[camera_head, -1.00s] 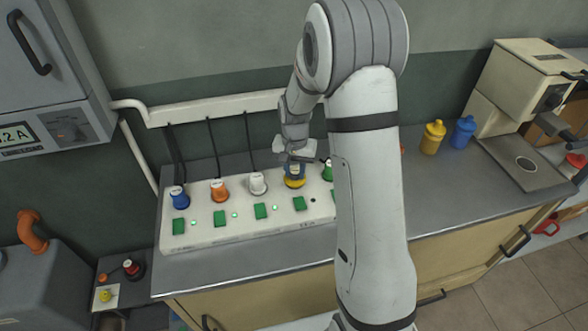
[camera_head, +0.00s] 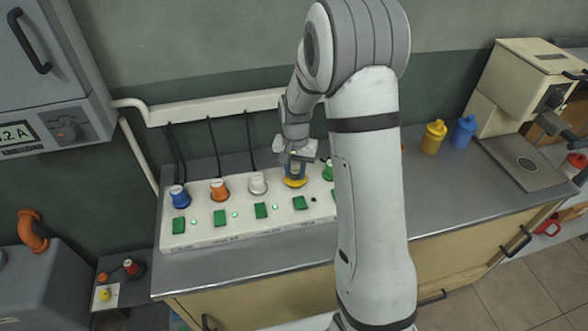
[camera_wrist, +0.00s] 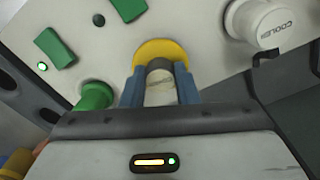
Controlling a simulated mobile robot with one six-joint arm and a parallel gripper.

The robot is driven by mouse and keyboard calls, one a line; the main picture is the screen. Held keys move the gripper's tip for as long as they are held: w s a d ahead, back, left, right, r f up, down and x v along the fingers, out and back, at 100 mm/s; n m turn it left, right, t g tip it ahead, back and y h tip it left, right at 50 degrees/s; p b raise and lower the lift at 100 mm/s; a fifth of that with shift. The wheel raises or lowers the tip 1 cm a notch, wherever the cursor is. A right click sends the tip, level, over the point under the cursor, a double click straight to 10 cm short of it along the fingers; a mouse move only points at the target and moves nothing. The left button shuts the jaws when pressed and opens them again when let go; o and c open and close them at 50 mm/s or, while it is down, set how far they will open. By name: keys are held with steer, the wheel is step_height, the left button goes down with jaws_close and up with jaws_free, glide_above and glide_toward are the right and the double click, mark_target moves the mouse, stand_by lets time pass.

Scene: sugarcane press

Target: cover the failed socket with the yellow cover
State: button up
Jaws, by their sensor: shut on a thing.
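My gripper (camera_wrist: 160,88) points down at the white socket strip (camera_head: 240,228), with its blue fingers closed on a pale plug-like cylinder (camera_wrist: 160,86). A flat yellow ring or disc (camera_wrist: 162,52) lies just past the fingertips, around or under the cylinder's end. It also shows in the head view (camera_head: 295,183), at the strip's face. I cannot tell whether cylinder and ring are one piece. The indicator beside this position (camera_head: 313,199) is dark; those by the blue, orange and white plugs are lit green. A small yellow piece (camera_head: 105,295) sits on a white pad at lower left, possibly the cover.
Blue (camera_head: 179,197), orange (camera_head: 219,190) and white (camera_head: 257,183) plugs stand left of my gripper; a green plug (camera_head: 327,170) is close on its right. Yellow (camera_head: 433,137) and blue (camera_head: 464,131) bottles stand right of my arm. The counter's front strip is clear.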

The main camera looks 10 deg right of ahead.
mark_target(295, 171)
steer(key=shift+f+b, duration=0.45)
steer(key=shift+f, duration=0.2)
steer(key=o, duration=0.7)
steer(key=shift+r, duration=0.15)
step_height(295, 171, up, 11)
steer(key=p, duration=0.7)
stand_by(0.3)
steer(key=s+r+n+t, duration=0.1)
steer(key=s+r, duration=0.4)
steer(key=s, duration=0.3)
steer(key=s+r+n+t, duration=0.1)
steer(key=s+r+n, duration=0.1)
steer(key=s+r, duration=0.3)
steer(key=s+r+n+t, duration=0.1)
steer(key=s+r, duration=0.4)
steer(key=s, duration=0.7)
steer(key=shift+a+r+n, duration=0.1)
steer(key=shift+r+n, duration=0.05)
steer(key=shift+n, duration=0.35)
